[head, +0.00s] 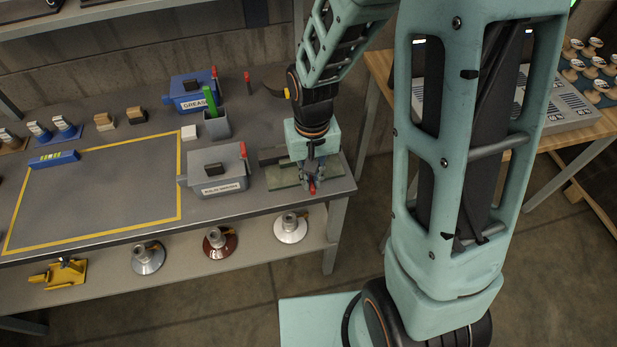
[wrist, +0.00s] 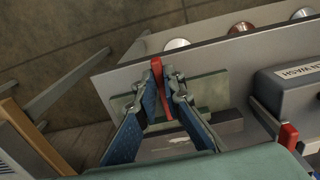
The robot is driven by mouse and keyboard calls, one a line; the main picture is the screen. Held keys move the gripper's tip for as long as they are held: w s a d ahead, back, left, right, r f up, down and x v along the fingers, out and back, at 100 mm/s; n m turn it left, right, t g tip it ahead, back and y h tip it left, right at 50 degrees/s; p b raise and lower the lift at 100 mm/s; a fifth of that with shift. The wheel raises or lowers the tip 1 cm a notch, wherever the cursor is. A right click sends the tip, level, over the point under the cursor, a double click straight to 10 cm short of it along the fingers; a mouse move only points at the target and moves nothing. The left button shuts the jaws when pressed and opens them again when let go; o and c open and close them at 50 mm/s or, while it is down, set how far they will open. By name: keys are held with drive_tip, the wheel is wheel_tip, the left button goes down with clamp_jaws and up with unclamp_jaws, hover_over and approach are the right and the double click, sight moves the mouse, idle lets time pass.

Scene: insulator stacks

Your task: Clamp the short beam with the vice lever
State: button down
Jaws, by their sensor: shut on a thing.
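The vice has a flat green base (head: 288,176) at the right end of the bench, and it also shows in the wrist view (wrist: 208,90). Its red lever (wrist: 161,88) stands between my finger pads, and its red end shows in the head view (head: 312,187). My gripper (head: 310,180) is over the vice, pointing down, shut on the lever; its fingers flank the lever in the wrist view (wrist: 162,90). A grey bar (head: 272,156) lies at the vice behind my gripper. I cannot tell whether it is the short beam or part of the vice.
A grey box with a red lever (head: 217,171) stands close left of the vice. A blue grease box (head: 192,93) and a grey cup with a green item (head: 216,124) stand behind. The yellow-outlined area (head: 100,195) is mostly clear. Insulator pieces (head: 290,227) sit on the lower shelf.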

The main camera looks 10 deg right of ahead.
drive_tip(key=shift+d+n, duration=0.2)
drive_tip(key=shift+n, duration=0.2)
drive_tip(key=c, duration=2)
unclamp_jaws()
drive_tip(key=shift+c, duration=0.2)
drive_tip(key=shift+r, duration=0.1)
wheel_tip(320, 180, up, 12)
